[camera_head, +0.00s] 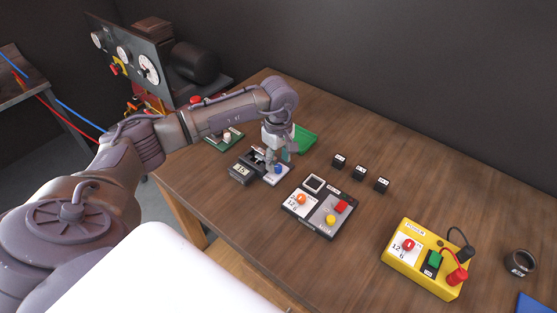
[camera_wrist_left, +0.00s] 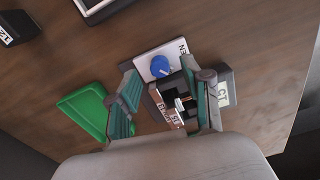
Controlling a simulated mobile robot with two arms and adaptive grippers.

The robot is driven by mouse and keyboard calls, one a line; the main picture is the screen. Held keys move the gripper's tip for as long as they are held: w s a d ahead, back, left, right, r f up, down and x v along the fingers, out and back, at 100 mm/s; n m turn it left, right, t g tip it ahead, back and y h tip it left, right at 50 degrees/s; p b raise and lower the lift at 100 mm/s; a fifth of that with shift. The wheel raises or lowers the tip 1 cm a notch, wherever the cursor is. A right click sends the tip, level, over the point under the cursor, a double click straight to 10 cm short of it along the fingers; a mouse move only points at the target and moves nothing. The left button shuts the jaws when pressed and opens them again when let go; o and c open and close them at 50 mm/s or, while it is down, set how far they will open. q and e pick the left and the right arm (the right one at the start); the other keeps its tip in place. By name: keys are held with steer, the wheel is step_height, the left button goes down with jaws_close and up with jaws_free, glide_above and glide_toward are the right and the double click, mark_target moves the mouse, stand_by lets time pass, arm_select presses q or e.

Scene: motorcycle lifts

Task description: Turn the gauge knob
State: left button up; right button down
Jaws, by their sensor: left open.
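A small dark device with a grey display (camera_head: 241,169) stands on the table below my left arm. Next to it is a white plate with a blue knob (camera_head: 278,169). In the left wrist view the blue knob (camera_wrist_left: 160,66) sits just ahead of the fingers, and the display (camera_wrist_left: 223,91) lies to the right. My left gripper (camera_head: 272,161) is open and points down over this device; its fingers also show in the left wrist view (camera_wrist_left: 168,84). It partly hides the device, and I cannot tell whether a finger touches it. No gauge label is readable. My right gripper is not in view.
A green tray (camera_head: 306,139) stands behind the gripper. A panel with an orange knob (camera_head: 301,199) and a yellow knob (camera_head: 331,220) lies to the right. Three small black blocks (camera_head: 359,172) and a yellow power box (camera_head: 425,258) stand farther right.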

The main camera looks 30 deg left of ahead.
mark_target(278, 169)
arm_select(q)
steer(key=shift+f, duration=1.2)
jaws_close()
steer(key=m+b, duration=0.3)
steer(key=b, duration=0.2)
steer(key=shift+f, duration=0.2)
steer(key=shift+r+m+b, duration=0.2)
steer(key=shift+m+b, duration=1.15)
steer(key=shift+m, duration=0.15)
jaws_free()
